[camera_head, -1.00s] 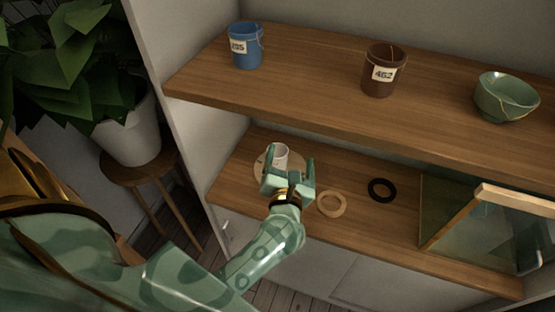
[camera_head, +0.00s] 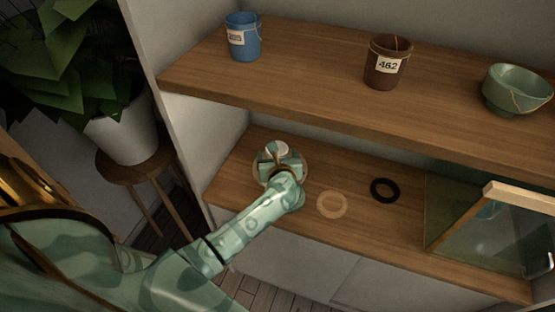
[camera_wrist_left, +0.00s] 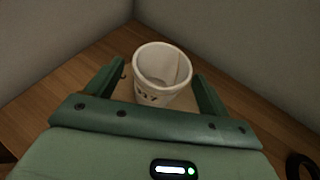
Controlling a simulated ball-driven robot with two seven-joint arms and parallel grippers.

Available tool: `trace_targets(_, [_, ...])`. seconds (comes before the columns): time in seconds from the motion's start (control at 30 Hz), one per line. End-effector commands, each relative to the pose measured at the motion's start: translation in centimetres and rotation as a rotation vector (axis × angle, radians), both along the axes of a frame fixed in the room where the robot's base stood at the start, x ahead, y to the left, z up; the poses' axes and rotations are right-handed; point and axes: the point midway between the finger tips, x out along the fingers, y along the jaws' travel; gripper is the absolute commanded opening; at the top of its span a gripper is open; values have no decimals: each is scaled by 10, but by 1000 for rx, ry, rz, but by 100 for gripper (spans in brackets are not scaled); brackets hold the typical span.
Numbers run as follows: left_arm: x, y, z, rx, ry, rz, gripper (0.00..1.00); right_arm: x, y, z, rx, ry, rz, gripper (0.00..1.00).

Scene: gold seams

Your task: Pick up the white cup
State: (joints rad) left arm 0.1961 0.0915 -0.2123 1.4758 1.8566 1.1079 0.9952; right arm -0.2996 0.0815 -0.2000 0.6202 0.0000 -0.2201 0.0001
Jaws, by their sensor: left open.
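The white cup (camera_head: 277,149) stands upright on a pale round mat (camera_head: 259,177) on the lower shelf, mostly hidden behind my left gripper (camera_head: 280,163) in the head view. In the left wrist view the cup (camera_wrist_left: 160,88) shows its open rim and a dark printed number, partly cut off by the gripper body. The left gripper is open, with one finger on each side of the cup. A gap shows between each finger and the cup wall. My right gripper is in neither view.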

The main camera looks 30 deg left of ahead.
Motion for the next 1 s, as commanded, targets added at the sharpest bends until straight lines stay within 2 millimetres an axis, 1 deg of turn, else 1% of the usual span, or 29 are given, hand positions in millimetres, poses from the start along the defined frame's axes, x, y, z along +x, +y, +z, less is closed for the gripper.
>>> trace_targets(0.03, [7, 7, -5, 4, 0, 0, 80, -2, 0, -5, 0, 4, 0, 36])
trace_targets(0.1, [16, 14, -9, 4, 1, 1, 80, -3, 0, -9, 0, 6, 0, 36])
trace_targets(0.2, [24, 21, -14, 3, 2, 1, 80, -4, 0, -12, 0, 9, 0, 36])
trace_targets(0.3, [28, 23, -14, 2, 0, 1, 80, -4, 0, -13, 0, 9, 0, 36])
trace_targets(0.47, [28, 23, -13, 1, 0, 0, 80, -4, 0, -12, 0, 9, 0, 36])
trace_targets(0.5, [28, 23, -13, 1, 0, 0, 75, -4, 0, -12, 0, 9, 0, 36])
trace_targets(0.57, [27, 23, -13, 1, 0, 0, 58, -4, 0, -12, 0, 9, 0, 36])
trace_targets(0.6, [27, 23, -13, 1, 0, 0, 47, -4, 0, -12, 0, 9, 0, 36])
trace_targets(0.67, [27, 23, -13, 1, 0, 0, 30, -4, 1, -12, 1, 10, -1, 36])
trace_targets(0.7, [27, 23, -13, 1, 0, 0, 28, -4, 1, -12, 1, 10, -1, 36])
trace_targets(1.0, [27, 23, -11, 1, -1, 0, 28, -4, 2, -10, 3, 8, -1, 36])
